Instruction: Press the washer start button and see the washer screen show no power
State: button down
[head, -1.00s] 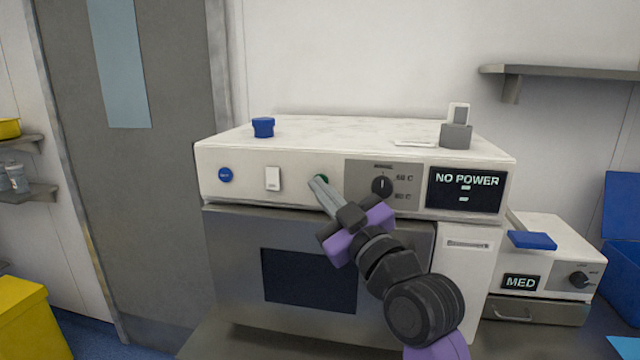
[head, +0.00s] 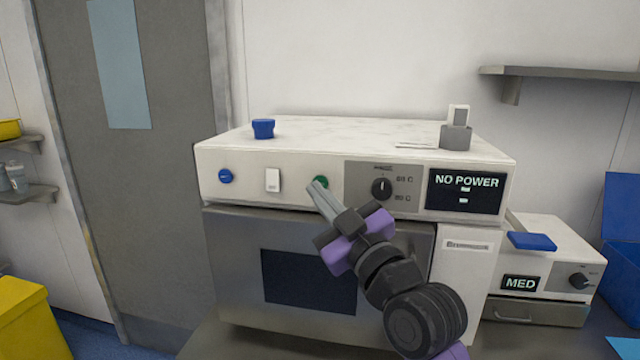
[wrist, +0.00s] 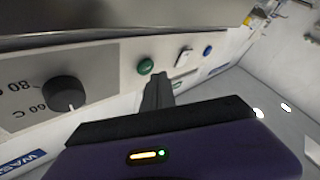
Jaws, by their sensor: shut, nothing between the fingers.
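The washer (head: 320,135) is a white-topped machine with a steel front door. Its screen (head: 466,190) reads "NO POWER". The green start button (head: 321,182) is on the front panel, left of the black temperature dial (head: 381,188); it also shows in the wrist view (wrist: 145,66). My gripper (head: 314,187) is shut and empty. Its fingertips are just in front of and slightly left of the green button in the head view, and appear apart from it. In the wrist view the fingertips (wrist: 157,76) are close to the button.
A white rocker switch (head: 272,180) and a blue button (head: 225,176) sit left of the green button. A blue cap (head: 263,128) and a grey holder (head: 456,135) stand on the washer. A smaller device with a "MED" screen (head: 520,282) stands at the right.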

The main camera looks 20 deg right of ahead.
jog(key=shift+s+a+p, duration=0.3)
jog(key=shift+s+a, duration=0.45)
jog(key=shift+s, duration=0.3)
jog(key=shift+s+a+p, duration=0.3)
jog(key=shift+s+a, duration=0.4)
jog(key=shift+s, duration=0.3)
jog(key=s+f+m+g+h, duration=0.1)
jog(key=s+f+m+g, duration=0.1)
jog(key=s+f, duration=0.8)
jog(key=s+f+m+g, duration=0.2)
jog(key=s+f, duration=0.8)
jog(key=s, duration=0.7)
jog(key=s+f+m+g+h, duration=0.1)
jog(key=s+f+m+g, duration=0.1)
jog(key=s+f, duration=0.8)
jog(key=s+m, duration=0.1)
jog(key=s, duration=0.3)
jog(key=shift+s+d+h, duration=0.25)
jog(key=shift+h, duration=0.05)
